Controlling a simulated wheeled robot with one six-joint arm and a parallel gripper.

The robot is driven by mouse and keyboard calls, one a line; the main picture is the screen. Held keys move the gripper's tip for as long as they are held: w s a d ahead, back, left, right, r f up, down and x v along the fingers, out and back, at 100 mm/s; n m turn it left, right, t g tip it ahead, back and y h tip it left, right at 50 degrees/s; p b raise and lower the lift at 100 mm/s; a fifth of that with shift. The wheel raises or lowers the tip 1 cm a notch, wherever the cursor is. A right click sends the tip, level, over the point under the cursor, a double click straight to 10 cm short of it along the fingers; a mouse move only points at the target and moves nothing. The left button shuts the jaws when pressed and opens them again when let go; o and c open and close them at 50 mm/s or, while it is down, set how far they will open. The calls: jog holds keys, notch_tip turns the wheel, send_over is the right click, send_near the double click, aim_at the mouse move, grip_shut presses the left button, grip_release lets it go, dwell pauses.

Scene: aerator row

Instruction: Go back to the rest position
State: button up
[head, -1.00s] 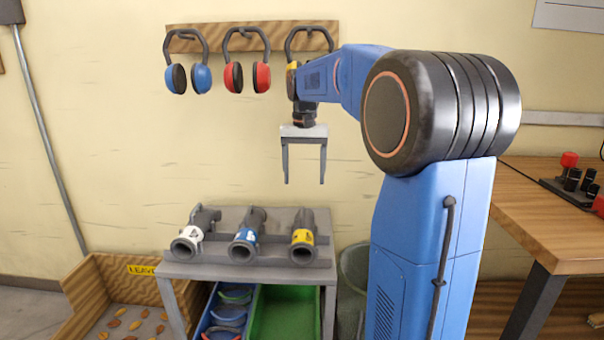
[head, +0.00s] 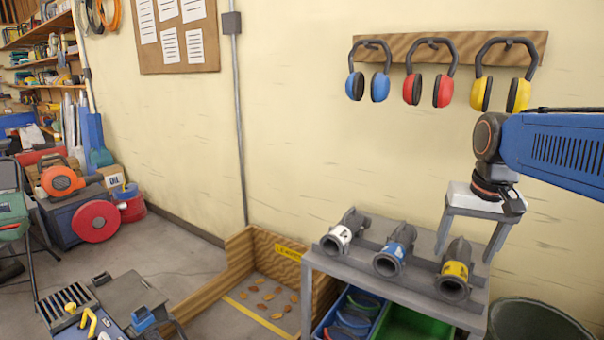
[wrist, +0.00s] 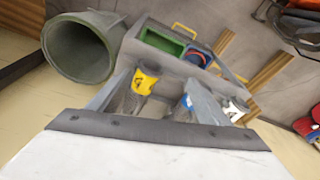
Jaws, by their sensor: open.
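My gripper (head: 468,238) hangs from the arm at the right of the head view, fingers pointing down and spread apart with nothing between them. It is above the right part of the grey stand. In the wrist view the fingers (wrist: 150,98) are also apart. Three grey pipe pieces lie in a row on the stand: one with a white band (head: 340,234), one with a blue band (head: 392,256) and one with a yellow band (head: 456,270). The yellow-banded one is nearest the gripper, and they appear apart.
The grey stand (head: 315,262) has blue (head: 320,330) and green (head: 405,325) bins below. A round bin (head: 535,322) stands right. A wooden leaf box (head: 238,250) is left. Three ear defenders hang from a wall rack (head: 535,48). Floor space (head: 150,240) shows at left.

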jog(key=s+a+f+n+t, duration=0.1)
jog(key=s+a+f, duration=0.1)
jog(key=s+f, duration=0.4)
jog(key=s+a+f+n+t, duration=0.1)
jog(key=s+a+f+n, duration=0.1)
jog(key=s+f, duration=0.3)
jog(key=s+a, duration=0.1)
jog(key=s, duration=0.3)
jog(key=shift+s+a+f+n+t, duration=0.15)
jog(key=shift+a+f+n+t, duration=0.15)
jog(key=shift+a+f, duration=0.05)
dwell(0.3)
